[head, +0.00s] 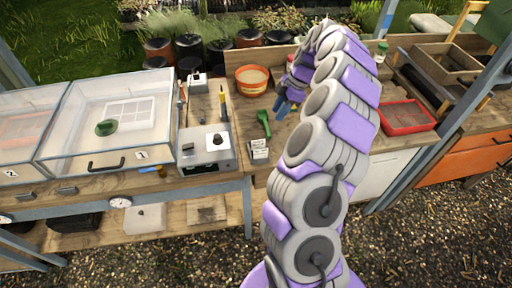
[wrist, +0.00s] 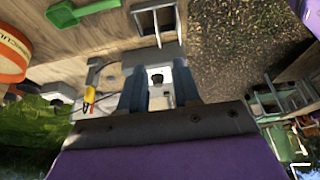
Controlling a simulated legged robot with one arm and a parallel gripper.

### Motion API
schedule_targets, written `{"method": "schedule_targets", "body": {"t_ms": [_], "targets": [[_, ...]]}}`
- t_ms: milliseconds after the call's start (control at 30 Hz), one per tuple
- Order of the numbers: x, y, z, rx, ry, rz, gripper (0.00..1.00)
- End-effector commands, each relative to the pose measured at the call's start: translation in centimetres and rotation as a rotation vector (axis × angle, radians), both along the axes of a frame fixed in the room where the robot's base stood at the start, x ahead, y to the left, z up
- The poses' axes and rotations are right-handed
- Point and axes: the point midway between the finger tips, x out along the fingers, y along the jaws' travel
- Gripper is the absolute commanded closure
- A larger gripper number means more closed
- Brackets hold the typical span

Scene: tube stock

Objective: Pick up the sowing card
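My gripper (head: 284,108) hangs above the bench, right of and behind the cards. In the wrist view its two dark fingers (wrist: 158,75) stand apart with nothing held between them. The gripper is apart from the cards.
The green scoop (head: 264,123) lies close to the cards. A grey device with a dial (head: 208,150) stands left of them. An orange pot (head: 252,80) is at the back. Clear propagator boxes (head: 110,115) fill the left; a red tray (head: 407,117) lies right.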

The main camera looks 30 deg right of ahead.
Motion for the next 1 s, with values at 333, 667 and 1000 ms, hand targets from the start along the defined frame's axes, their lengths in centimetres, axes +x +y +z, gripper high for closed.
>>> {"method": "schedule_targets", "body": {"t_ms": [333, 667, 1000], "targets": [[0.6, 2.9, -5.2, -0.012, -0.001, 0.007, 0.68], [1.2, 4.3, -10.7, -0.005, 0.002, 0.004, 0.68], [1.7, 5.2, -12.2, -0.008, -0.003, 0.003, 0.68]]}}
